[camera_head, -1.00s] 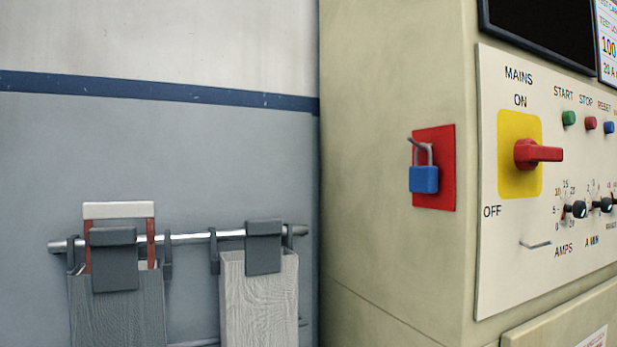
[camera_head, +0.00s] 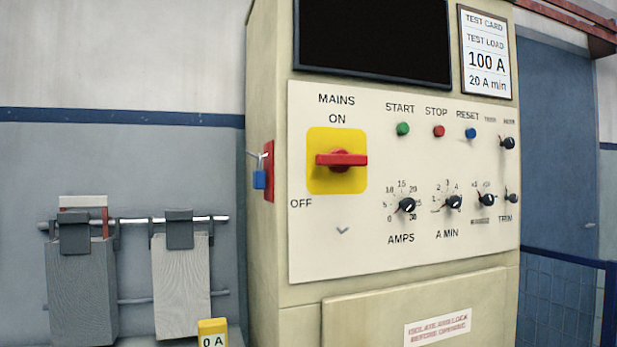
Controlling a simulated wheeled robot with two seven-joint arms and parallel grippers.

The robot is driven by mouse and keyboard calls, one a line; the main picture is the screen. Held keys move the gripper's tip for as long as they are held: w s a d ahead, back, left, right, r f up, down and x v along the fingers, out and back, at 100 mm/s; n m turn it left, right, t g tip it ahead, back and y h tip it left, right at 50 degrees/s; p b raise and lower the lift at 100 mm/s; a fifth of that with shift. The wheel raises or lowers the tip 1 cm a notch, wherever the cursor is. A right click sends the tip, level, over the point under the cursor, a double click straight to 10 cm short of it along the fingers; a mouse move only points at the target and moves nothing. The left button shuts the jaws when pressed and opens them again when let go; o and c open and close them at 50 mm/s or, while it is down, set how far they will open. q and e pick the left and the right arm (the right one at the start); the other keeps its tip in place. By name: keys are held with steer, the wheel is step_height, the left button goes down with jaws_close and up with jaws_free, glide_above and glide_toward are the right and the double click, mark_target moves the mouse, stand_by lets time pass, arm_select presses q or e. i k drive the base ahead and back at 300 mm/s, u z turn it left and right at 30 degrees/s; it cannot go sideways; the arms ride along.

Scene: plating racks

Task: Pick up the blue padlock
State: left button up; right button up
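The blue padlock (camera_head: 259,180) hangs from a hook on a red plate (camera_head: 269,171) on the left side of the cream cabinet. Its grey shackle is up and its blue body is down. I see the plate nearly edge-on. Neither of my grippers is in view, and nothing touches the padlock.
The cabinet front panel (camera_head: 310,240) carries a red mains switch (camera_head: 341,159) on yellow, buttons and several knobs. Grey hanging plates (camera_head: 181,285) hang from a rail at left. A yellow block (camera_head: 212,326) shows at the bottom edge. A blue mesh fence (camera_head: 560,300) stands at right.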

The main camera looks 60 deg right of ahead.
mark_target(260, 175)
steer(key=z, duration=1.65)
